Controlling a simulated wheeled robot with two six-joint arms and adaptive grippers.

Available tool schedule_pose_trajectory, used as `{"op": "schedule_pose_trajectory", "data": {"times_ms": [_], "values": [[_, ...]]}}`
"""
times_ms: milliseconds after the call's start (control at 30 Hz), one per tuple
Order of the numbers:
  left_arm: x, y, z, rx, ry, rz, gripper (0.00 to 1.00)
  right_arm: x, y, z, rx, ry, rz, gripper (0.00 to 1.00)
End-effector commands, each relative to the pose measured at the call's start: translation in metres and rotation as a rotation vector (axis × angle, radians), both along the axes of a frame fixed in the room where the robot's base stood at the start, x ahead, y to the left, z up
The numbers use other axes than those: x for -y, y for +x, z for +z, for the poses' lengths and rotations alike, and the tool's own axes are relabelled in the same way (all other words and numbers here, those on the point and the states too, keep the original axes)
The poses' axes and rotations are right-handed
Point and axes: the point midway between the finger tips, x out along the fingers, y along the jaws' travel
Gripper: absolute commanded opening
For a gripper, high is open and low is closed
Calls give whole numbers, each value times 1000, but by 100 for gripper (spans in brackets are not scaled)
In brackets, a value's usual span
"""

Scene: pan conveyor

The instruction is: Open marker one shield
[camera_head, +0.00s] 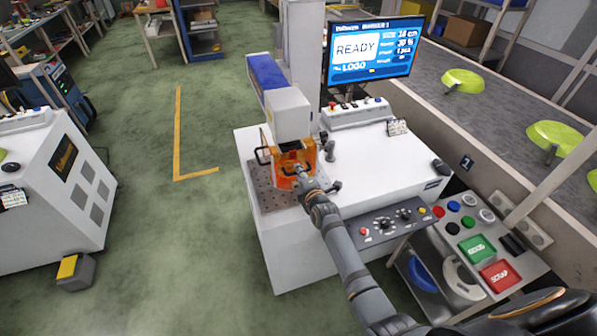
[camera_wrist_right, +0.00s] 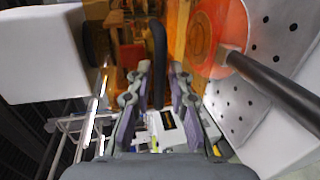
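The orange see-through shield (camera_head: 283,181) stands around the work spot under the head of marker one (camera_head: 288,113). In the wrist view it fills the upper middle (camera_wrist_right: 178,30). A dark upright bar, seemingly the shield's handle (camera_wrist_right: 158,55), shows between my right fingertips. My right gripper (camera_head: 300,173) reaches the shield's near side. Its fingers stand apart in the wrist view (camera_wrist_right: 159,75), one on each side of the bar; I cannot tell whether they touch it. An orange-red disc with a dark rod, like a pan (camera_wrist_right: 217,40), lies to the right. My left gripper is not in view.
The perforated plate (camera_head: 266,192) lies under the shield. A screen (camera_head: 372,50) reads READY. The control panel (camera_head: 391,222) juts out near my right forearm. A cart with GOOD and SCRAP buttons (camera_head: 478,249) stands at the right. Open floor (camera_head: 150,240) lies left.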

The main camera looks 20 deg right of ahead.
Motion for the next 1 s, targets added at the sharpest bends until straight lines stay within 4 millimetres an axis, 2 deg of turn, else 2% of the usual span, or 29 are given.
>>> {"op": "schedule_pose_trajectory", "data": {"times_ms": [333,367,500,900,1000], "values": [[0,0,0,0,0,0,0,0,6,-2,0,1,0,20],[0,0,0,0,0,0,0,0,6,-2,0,1,0,18],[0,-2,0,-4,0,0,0,0,6,-2,-1,1,0,0],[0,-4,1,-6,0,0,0,0,6,-1,-1,1,0,0],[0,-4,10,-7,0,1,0,0,6,13,1,2,0,0]]}}
